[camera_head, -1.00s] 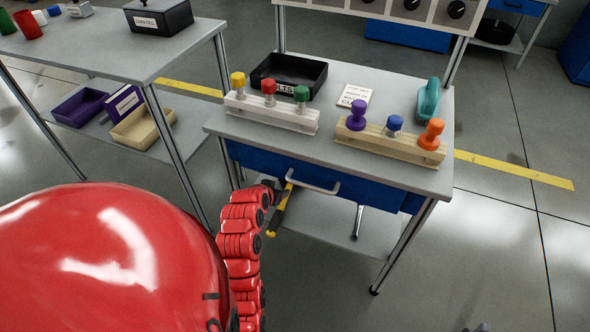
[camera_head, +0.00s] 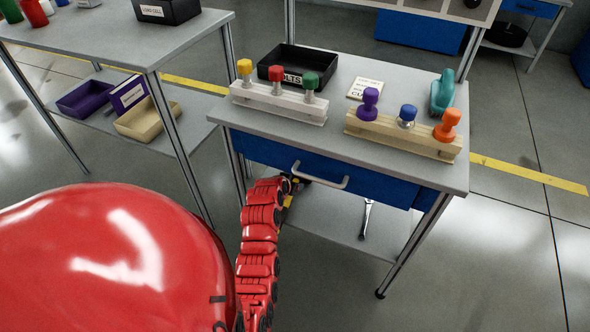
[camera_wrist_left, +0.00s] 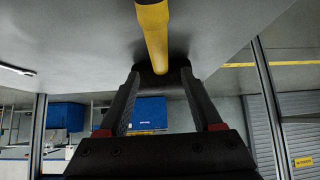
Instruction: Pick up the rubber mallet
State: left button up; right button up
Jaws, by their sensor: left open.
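A yellow handle (camera_wrist_left: 153,30) with a dark section (camera_wrist_left: 160,78) comes in from the top of the left wrist view, against a grey surface. A small yellow part of it (camera_head: 288,200) shows in the head view below the blue drawer; my arm hides most of it. In the head view this gripper (camera_head: 290,184) is by the drawer front. My right gripper is not in view.
The workbench top (camera_head: 330,135) overhangs the blue drawer (camera_head: 370,185) with its metal handle (camera_head: 320,178). A silver tool (camera_head: 366,218) lies on the lower shelf (camera_head: 335,215). Another table (camera_head: 110,50) stands at left. Open floor lies at right.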

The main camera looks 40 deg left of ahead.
pick_arm(q)
jog(key=b+x, duration=0.1)
jog(key=x, duration=0.3)
jog(key=shift+f, duration=0.2)
grip_shut()
jog(key=shift+r, duration=0.1)
dwell(1.1)
